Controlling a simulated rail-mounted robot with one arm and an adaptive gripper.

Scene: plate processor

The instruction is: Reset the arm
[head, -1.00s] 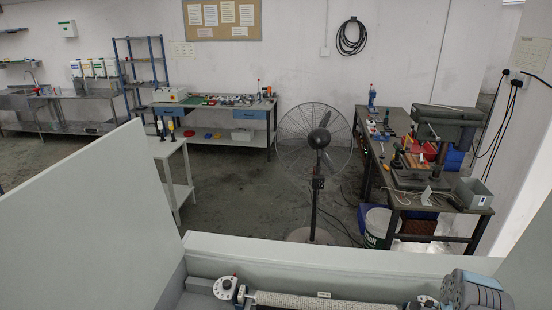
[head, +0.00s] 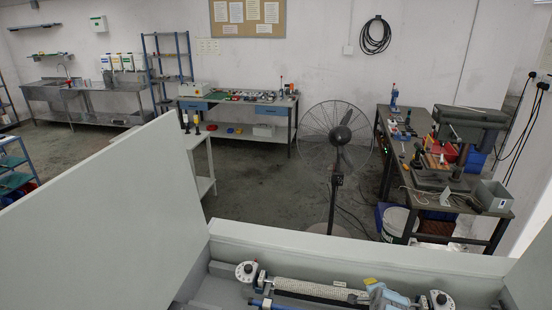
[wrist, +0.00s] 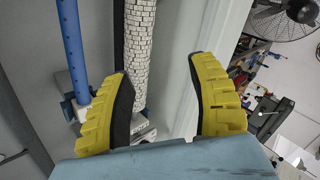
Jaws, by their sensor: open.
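My gripper (head: 371,284) shows at the bottom of the head view, low over the right part of the plate processor (head: 350,246). In the wrist view its two yellow ribbed fingers (wrist: 162,75) are wide apart, with nothing held between them. The white textured roller (head: 312,289) runs across the processor; in the wrist view the roller (wrist: 139,45) lies beyond the gap between the fingers, nearer the left one. A blue perforated bar (wrist: 70,45) runs beside it. The gripper's exact height above the roller cannot be told.
White dials (head: 245,271) sit at the roller's left end and at its right (head: 438,298). A large pale panel (head: 95,205) rises at left. A fan (head: 337,140), workbenches (head: 240,108) and a drill press (head: 470,130) stand beyond the processor.

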